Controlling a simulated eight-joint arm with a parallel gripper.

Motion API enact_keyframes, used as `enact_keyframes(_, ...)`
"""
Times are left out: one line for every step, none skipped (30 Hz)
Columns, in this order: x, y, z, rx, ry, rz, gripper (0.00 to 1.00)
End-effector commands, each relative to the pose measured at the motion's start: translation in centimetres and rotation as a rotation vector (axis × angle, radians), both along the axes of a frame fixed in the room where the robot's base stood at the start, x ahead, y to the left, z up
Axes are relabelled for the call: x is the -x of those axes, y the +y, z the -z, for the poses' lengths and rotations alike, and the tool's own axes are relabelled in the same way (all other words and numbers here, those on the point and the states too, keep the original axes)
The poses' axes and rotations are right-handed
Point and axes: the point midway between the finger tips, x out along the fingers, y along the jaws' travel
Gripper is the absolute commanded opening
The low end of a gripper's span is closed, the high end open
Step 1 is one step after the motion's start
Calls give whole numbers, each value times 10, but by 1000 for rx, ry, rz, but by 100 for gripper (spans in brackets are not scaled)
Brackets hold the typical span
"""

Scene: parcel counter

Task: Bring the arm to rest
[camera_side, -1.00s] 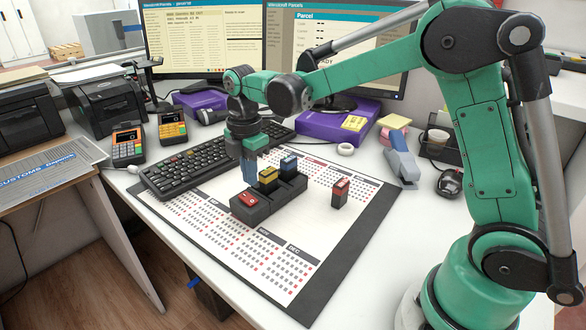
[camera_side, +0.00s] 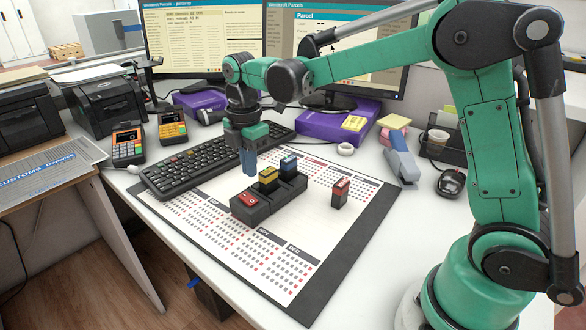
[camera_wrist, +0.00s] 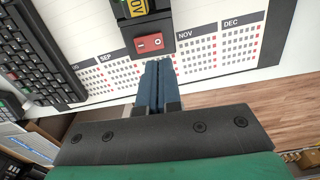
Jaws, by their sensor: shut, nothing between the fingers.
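My gripper (camera_side: 249,172) is shut and empty, pointing down above the desk calendar, just left of the black block holder (camera_side: 262,209). Its closed blue fingers also show in the wrist view (camera_wrist: 158,70). The holder carries a red block (camera_side: 249,199), a yellow block (camera_side: 268,177) and a dark blue-grey block (camera_side: 288,165). The red block shows just beyond my fingertips in the wrist view (camera_wrist: 149,43). Another red-topped block (camera_side: 341,192) stands alone on the calendar, to the right of the holder.
The calendar mat (camera_side: 310,290) covers the desk front. A black keyboard (camera_side: 195,165) lies behind my gripper at left. Card terminals (camera_side: 128,147) stand further left. Monitors (camera_side: 205,38) stand at the back.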

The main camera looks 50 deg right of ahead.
Motion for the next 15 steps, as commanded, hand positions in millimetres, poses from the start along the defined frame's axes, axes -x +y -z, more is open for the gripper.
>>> enact_keyframes(0,0,-1,0,0,0,0)
enact_keyframes(0,0,-2,0,0,0,0)
enact_keyframes(0,0,-2,0,0,0,0)
enact_keyframes(0,0,-3,0,0,0,0)
enact_keyframes(0,0,-4,0,0,0,0)
enact_keyframes(0,0,-4,0,0,0,0)
enact_keyframes(0,0,-5,0,0,0,0)
enact_keyframes(0,0,-5,0,0,0,0)
enact_keyframes(0,0,-6,0,0,0,0)
enact_keyframes(1,0,-7,0,0,0,0)
enact_keyframes(1,0,-7,0,0,0,0)
enact_keyframes(1,0,-8,0,0,0,0)
enact_keyframes(1,0,-9,0,0,0,0)
enact_keyframes(1,0,-9,0,0,0,0)
enact_keyframes(1,0,-10,0,0,0,0)
